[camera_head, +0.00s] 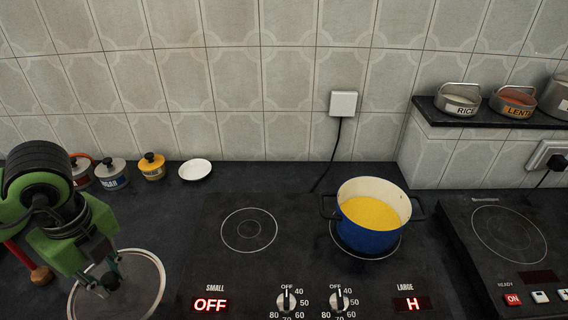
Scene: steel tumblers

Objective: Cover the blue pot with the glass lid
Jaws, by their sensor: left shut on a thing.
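The blue pot (368,238) stands uncovered on the large burner, with yellow contents showing inside its pale interior. The round glass lid (147,264) with a light metal rim is at the lower left, over the dark counter. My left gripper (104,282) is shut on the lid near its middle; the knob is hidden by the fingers. I cannot tell how far the lid is above the counter. My right gripper is not in view.
The hob (215,270) has a free small burner (249,230) between lid and pot. Small canisters (112,173) and a white dish (194,169) stand along the back wall. A second cooker (508,235) is at the right, below a shelf (490,116) with containers. A black cable (327,170) hangs behind the hob.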

